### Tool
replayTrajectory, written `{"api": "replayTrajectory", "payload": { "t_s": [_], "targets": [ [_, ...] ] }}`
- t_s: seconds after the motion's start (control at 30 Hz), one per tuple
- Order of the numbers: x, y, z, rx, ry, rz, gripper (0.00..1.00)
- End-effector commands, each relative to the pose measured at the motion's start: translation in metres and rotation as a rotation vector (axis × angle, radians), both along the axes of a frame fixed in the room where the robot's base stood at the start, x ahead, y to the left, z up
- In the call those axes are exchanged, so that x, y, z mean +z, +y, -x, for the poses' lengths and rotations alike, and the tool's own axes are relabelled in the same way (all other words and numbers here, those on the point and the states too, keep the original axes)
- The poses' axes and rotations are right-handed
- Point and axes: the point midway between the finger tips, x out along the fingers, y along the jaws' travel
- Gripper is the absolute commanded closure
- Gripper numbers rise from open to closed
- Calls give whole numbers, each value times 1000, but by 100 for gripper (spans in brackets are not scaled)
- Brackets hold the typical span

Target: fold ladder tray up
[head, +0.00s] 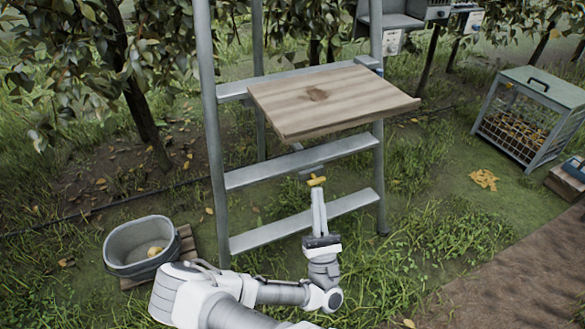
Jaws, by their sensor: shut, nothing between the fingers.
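The ladder tray (335,97) is a flat wooden board. It juts out toward me, about level, from the upper part of the grey metal ladder (212,130). My gripper (318,188) is below the tray, in front of the ladder between its two lower visible rungs. Its fingers are shut, pointing up, and hold nothing. The tray's hinge is hidden.
A grey bucket (128,240) with a yellow fruit in it stands on a wooden pallet at the lower left. A wire-sided crate (487,120) stands at the right. A tree trunk (143,115) is left of the ladder. Grass right of the ladder is mostly clear.

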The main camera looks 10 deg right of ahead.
Motion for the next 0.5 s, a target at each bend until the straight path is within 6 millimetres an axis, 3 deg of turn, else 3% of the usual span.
{"api": "replayTrajectory", "payload": {
  "t_s": [0.03,0.2,0.33,0.5],
  "targets": [
    [-14,8,-1,54,24,38,100],
    [-33,23,-1,163,69,99,100],
    [-33,27,-4,183,77,108,100],
    [-19,30,-16,179,75,106,100]
  ]
}}
